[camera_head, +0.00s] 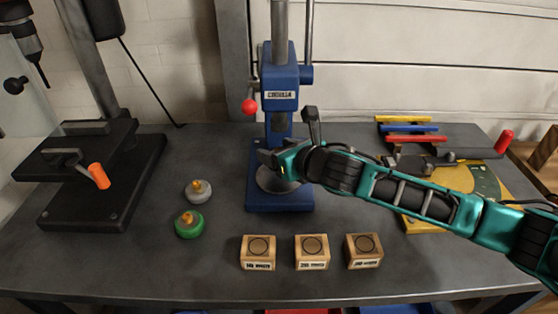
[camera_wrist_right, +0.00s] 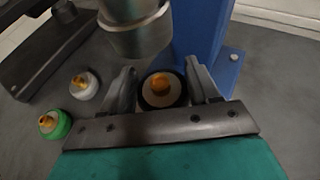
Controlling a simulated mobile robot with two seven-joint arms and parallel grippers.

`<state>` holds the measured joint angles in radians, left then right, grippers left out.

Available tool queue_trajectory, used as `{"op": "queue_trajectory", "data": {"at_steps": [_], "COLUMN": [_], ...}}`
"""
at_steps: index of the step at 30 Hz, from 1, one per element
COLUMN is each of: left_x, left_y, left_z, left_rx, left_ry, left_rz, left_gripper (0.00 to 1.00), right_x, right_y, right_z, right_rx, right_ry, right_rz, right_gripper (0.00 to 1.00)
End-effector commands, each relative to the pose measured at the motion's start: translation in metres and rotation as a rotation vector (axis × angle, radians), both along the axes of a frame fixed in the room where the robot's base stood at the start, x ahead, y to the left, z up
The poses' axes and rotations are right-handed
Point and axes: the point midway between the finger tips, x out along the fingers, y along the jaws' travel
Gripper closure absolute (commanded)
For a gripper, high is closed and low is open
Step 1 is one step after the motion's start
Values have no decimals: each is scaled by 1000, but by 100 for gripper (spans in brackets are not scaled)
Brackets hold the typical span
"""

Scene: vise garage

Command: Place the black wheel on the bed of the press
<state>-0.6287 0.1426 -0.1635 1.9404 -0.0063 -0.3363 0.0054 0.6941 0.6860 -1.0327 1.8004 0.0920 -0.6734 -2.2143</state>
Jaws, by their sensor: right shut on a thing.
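The black wheel (camera_wrist_right: 162,91), with an orange-brass hub, sits between the two fingers of my right gripper (camera_wrist_right: 163,88) in the wrist view. My right gripper is shut on it, and in the head view the gripper (camera_head: 268,160) is over the bed of the blue press (camera_head: 280,92). The wheel is hidden there by the gripper. The round bed plate (camera_head: 270,182) shows just below the gripper, on the press's blue base (camera_head: 279,202). I cannot tell whether the wheel touches the bed. My left gripper is not in view.
The press ram (camera_wrist_right: 135,28) hangs close above the fingers. A white wheel (camera_head: 198,191) and a green wheel (camera_head: 189,224) lie left of the press. Three wooden blocks (camera_head: 312,252) stand in front. A black stand (camera_head: 100,180) is at left, a yellow-based tool (camera_head: 425,225) at right.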

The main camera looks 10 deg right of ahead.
Motion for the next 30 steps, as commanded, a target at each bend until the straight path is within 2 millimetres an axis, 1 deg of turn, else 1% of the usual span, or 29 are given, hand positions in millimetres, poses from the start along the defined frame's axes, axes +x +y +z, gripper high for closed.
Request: {"op": "queue_trajectory", "data": {"at_steps": [1,3,6,13,17,18,25,30], "left_x": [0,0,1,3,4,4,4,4], "left_y": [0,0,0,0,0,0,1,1], "left_z": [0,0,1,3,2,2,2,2], "left_rx": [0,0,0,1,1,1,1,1], "left_ry": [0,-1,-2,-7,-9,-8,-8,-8], "left_rz": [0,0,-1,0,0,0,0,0], "left_gripper": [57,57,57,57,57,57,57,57], "right_x": [-1,-1,-1,-1,-1,-1,-1,-1], "right_y": [0,1,0,0,0,0,0,0], "right_z": [-8,-18,-29,-30,-33,-33,-33,-33], "right_rx": [1,2,2,1,0,0,0,0], "right_ry": [6,6,4,0,1,2,2,2], "right_rz": [-1,-1,0,0,0,-1,0,0], "right_gripper": [80,80,80,80,80,36,14,14]}}
